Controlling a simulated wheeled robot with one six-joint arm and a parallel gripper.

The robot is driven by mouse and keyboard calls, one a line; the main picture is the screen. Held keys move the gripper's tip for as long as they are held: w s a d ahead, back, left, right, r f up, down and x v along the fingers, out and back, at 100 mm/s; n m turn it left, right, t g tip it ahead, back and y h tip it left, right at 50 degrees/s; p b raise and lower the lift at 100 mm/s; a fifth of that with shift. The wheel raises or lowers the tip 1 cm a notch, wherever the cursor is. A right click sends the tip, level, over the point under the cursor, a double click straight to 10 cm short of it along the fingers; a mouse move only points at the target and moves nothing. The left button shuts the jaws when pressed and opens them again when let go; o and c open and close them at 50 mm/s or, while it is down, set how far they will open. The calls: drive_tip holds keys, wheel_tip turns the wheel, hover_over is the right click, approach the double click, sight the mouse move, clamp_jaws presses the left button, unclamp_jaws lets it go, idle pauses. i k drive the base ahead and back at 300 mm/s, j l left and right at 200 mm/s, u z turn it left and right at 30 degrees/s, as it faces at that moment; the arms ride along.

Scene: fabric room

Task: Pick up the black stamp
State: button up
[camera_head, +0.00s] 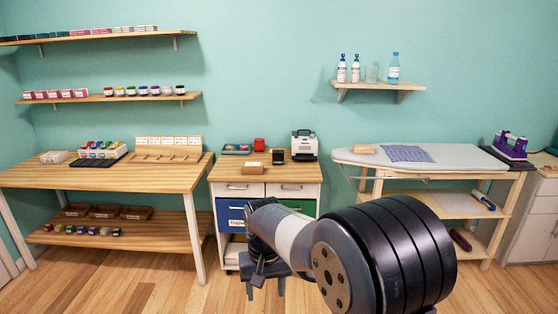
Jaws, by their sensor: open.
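A small dark block (278,157), which looks like the black stamp, stands on the wooden top of the drawer cabinet (230,171) in the middle. It is small in this view, so its details are hard to tell. A black label printer or similar white-and-dark machine (304,146) stands to its right, and a red item (259,145) to its left. My gripper (265,287) points down in front of the cabinet, well below and nearer than the block. It is open, with nothing seen between its fingers.
A tan box (252,170) lies near the cabinet top's front edge. A tray (237,149) sits behind it. A wooden worktable (110,178) stands left, an ironing board (432,160) right. My arm hides part of the cabinet's lower front. Wooden floor shows at the lower left.

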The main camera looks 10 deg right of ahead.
sight(277, 155)
drive_tip(key=i+z, duration=0.1)
drive_tip(key=i, duration=1.65)
drive_tip(key=i+z, duration=0.15)
drive_tip(key=i, duration=0.75)
drive_tip(key=i+z, duration=0.1)
drive_tip(key=i, duration=0.8)
